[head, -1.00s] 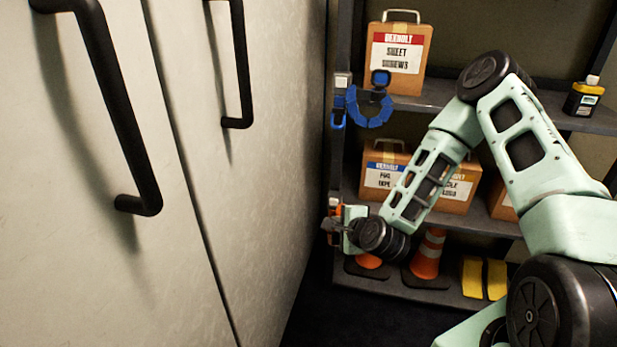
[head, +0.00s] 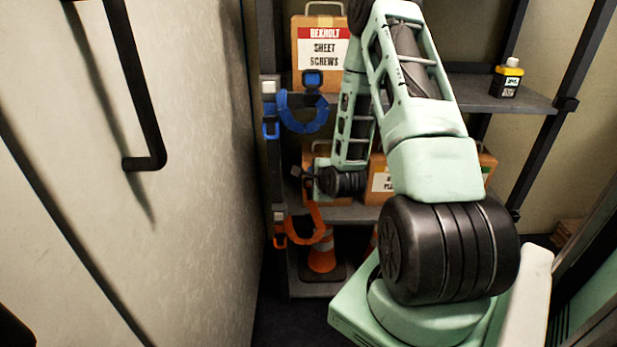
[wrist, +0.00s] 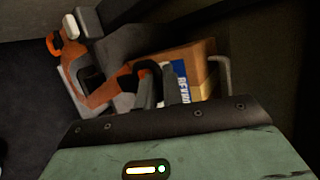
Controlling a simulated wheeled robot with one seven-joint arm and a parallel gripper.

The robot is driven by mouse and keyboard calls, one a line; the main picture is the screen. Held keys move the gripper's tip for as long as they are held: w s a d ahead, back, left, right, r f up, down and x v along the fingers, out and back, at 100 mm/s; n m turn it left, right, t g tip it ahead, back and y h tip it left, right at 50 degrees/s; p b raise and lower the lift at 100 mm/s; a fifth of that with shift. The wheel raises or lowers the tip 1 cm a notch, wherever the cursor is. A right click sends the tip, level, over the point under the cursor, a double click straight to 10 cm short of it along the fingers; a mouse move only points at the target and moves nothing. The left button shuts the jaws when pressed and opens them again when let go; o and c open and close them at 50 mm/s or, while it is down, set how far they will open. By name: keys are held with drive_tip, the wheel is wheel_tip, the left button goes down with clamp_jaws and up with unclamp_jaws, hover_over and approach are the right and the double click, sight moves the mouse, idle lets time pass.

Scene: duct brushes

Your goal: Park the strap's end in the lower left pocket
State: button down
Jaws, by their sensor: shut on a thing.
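An orange strap (head: 306,226) is fixed at one end to the lower left shelf post and curves up to my gripper (head: 308,176). In the wrist view the strap (wrist: 98,93) runs to dark jaws (wrist: 155,84), shut on its end; the end itself is mostly hidden. A small orange pocket (head: 280,242) hangs on the post, below and left of my gripper. It also shows in the wrist view (wrist: 54,43) at upper left, apart from the jaws. A pale block (head: 278,207) sits above the pocket.
A blue strap (head: 304,124) and blue pocket (head: 271,130) are on the same post, higher up. Boxes stand on the shelves, and a traffic cone (head: 322,257) stands below. A pale cabinet with a black handle (head: 146,163) closes off the left side.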

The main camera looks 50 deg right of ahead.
drive_tip(key=shift+f+b, duration=2.65)
drive_tip(key=shift+f, duration=0.8)
drive_tip(key=shift+s, duration=0.15)
drive_tip(key=shift+a+f+b, duration=0.1)
drive_tip(key=shift+f+b, duration=0.8)
drive_tip(key=shift+f, duration=0.4)
drive_tip(key=c, duration=1.5)
unclamp_jaws()
drive_tip(key=shift+o, duration=0.2)
drive_tip(key=p+v, duration=1.7)
drive_tip(key=p, duration=0.1)
drive_tip(key=shift+r+p, duration=0.2)
drive_tip(key=shift+p, duration=0.1)
drive_tip(key=shift+s, duration=0.15)
